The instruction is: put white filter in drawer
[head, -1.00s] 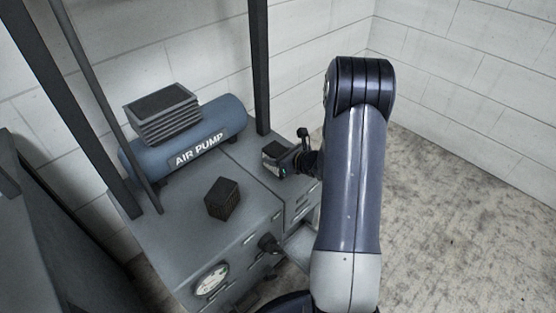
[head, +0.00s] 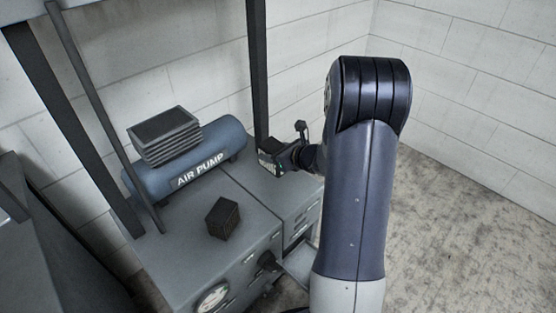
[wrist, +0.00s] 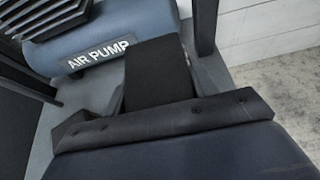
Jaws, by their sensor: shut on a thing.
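My gripper (head: 271,157) is shut on a dark block (wrist: 157,73), which sits between its fingers in the wrist view. In the head view my gripper is over the right part of the grey cabinet, near the dark post. The held block's sides are mostly hidden, and I cannot tell whether it is the white filter. No clearly white filter shows. An open drawer (head: 299,262) juts from the cabinet's front, below my gripper and partly hidden by my arm.
A second dark block (head: 223,218) sits on the cabinet top (head: 180,240). A blue air pump (head: 215,160) with a ribbed dark box (head: 165,135) on it stands behind. A dark post (head: 257,70) rises close behind my gripper. A round gauge (head: 212,298) is on the front.

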